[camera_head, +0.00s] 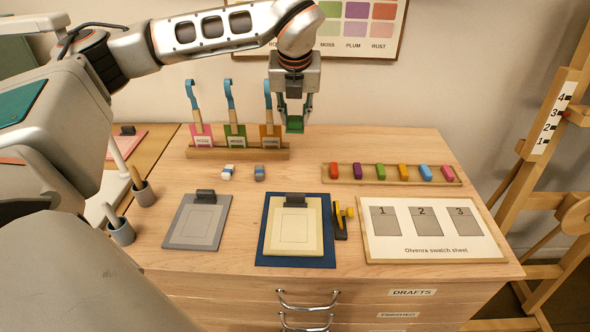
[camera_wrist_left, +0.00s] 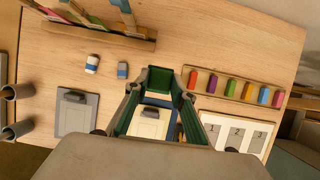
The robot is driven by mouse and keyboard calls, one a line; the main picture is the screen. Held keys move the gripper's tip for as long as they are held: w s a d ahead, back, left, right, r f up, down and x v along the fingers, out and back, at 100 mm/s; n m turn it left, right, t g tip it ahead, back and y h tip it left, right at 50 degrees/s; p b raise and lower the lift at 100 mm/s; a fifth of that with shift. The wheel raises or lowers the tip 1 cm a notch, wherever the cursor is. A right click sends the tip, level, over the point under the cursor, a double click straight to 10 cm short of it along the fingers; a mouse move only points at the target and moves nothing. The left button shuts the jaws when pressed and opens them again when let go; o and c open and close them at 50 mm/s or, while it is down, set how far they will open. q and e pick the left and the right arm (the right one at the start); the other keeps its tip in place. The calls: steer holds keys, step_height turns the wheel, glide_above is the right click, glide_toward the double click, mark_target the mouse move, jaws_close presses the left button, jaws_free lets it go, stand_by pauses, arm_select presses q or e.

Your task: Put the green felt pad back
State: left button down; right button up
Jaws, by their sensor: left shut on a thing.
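My left gripper (camera_head: 293,112) is shut on the green felt pad (camera_head: 295,125) and holds it up in the air, over the back of the table. In the left wrist view, the pad (camera_wrist_left: 160,79) shows dark green between the fingertips (camera_wrist_left: 160,88). To the left of it in the head view stands a wooden rack (camera_head: 200,152) holding three blue-handled tools with pink, green and orange lower parts. The pad is apart from the rack. My right gripper is not in view.
A wooden tray (camera_head: 326,181) holds several coloured blocks, including a green one (camera_head: 380,172). A grey clipboard (camera_head: 197,221), a blue mat (camera_head: 264,258) and a swatch sheet (camera_head: 435,236) lie at the front.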

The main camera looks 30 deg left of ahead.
arm_select(q)
step_height(320, 180, down, 16)
steer(key=shift+r, duration=0.15)
stand_by(0.3)
steer(key=c, duration=1.7)
jaws_free()
steer(key=shift+r, duration=0.15)
steer(key=v, duration=1.1)
steer(key=shift+s+r, duration=0.15)
steer(key=shift+r, duration=0.2)
steer(key=shift+d, duration=0.1)
